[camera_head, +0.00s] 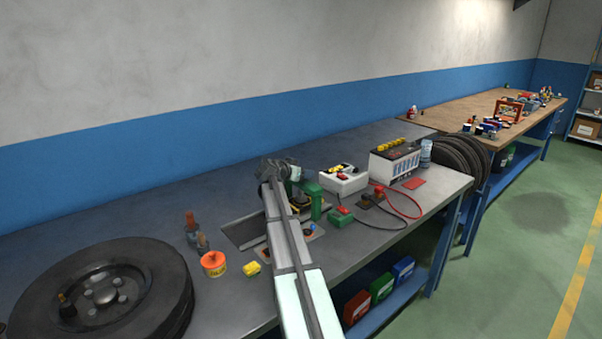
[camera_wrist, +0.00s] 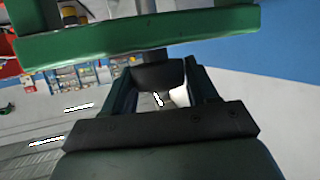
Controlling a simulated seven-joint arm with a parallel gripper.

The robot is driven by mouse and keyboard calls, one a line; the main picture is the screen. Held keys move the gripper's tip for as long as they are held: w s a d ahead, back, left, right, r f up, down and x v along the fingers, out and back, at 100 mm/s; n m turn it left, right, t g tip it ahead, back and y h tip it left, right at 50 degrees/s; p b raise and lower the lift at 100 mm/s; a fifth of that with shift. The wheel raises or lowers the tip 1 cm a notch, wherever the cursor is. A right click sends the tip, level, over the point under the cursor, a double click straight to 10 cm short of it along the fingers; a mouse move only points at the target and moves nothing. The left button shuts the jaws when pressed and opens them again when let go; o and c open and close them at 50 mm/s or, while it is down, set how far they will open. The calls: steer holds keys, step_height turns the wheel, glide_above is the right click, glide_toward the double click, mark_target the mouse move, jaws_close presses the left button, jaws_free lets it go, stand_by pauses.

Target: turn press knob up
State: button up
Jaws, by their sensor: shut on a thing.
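The green press (camera_head: 315,202) stands on the grey bench in the head view, partly hidden behind my arm. In the wrist view its green crosspiece (camera_wrist: 130,36) runs across the top of the picture. A dark round knob (camera_wrist: 158,73) with a white mark near it sits just below this crosspiece. My gripper (camera_wrist: 160,66) has one finger on each side of the knob and is shut on it. In the head view the knob and my fingertips cannot be made out behind my wrist.
A tyre (camera_head: 105,292) lies at the bench's left. A white charger box (camera_head: 344,180), a green-red clamp (camera_head: 340,215) with cables, and a battery (camera_head: 394,162) stand to the right.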

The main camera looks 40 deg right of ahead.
steer(key=n+t+y, duration=0.1)
steer(key=n+t, duration=0.2)
steer(key=t, duration=0.1)
steer(key=shift+s+n+y, duration=0.1)
steer(key=shift+n+y, duration=0.3)
steer(key=shift+d+n+t+y, duration=0.1)
steer(key=shift+n+t+y, duration=1.4)
steer(key=shift+n, duration=0.3)
steer(key=shift+n+t+y, duration=1.1)
steer(key=shift+n+y, duration=0.9)
steer(key=shift+y, duration=0.1)
steer(key=n+y, duration=0.1)
steer(key=y, duration=0.1)
steer(key=n+y, duration=0.2)
steer(key=shift+w+d+t, duration=0.15)
steer(key=shift+w+t, duration=0.05)
steer(key=shift+t, duration=0.1)
steer(key=n+y, duration=0.4)
steer(key=n+g+y, duration=0.2)
steer(key=n+y, duration=0.1)
steer(key=y, duration=0.1)
steer(key=shift+w+n+g, duration=0.1)
steer(key=shift+n+g, duration=0.3)
steer(key=n+g+y, duration=0.3)
steer(key=n, duration=0.1)
steer(key=shift+g, duration=0.4)
steer(key=shift+s+a+f+n+g+y, duration=0.1)
steer(key=shift+s+a+n+g+y, duration=0.15)
steer(key=shift+n+g+y, duration=0.35)
steer(key=shift+n, duration=0.3)
